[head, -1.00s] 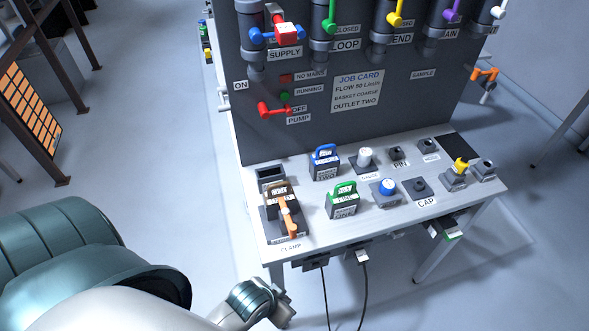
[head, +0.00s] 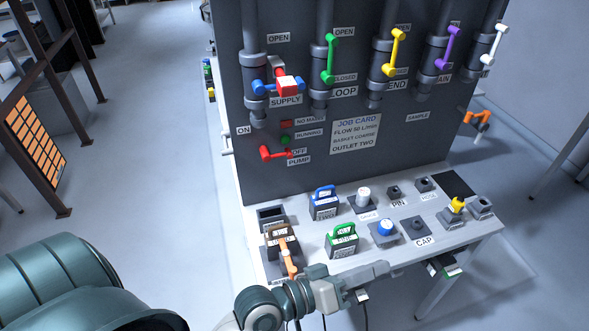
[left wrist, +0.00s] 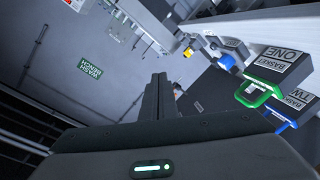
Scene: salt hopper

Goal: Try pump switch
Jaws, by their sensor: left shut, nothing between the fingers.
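The pump switch (head: 274,154) is a red lever low on the left of the dark panel, beside the labels OFF and PUMP. Its handle lies nearly level, and an ON label (head: 243,130) is farther left and higher. Two small lamps, a red one (head: 287,123) and a green one (head: 286,138), sit above it and look dim. My left gripper (head: 384,269) is shut and empty at the bench's front edge, well below and right of the switch. Its closed fingers also show in the left wrist view (left wrist: 157,96), where the switch is not visible.
Valves line the panel top; a red block (head: 287,86) sits on the blue supply handle. The bench (head: 462,235) carries a blue-handled basket box (head: 324,203), a green-handled one (head: 342,240) and an orange-handled clamp (head: 287,256). Open floor lies left of the bench.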

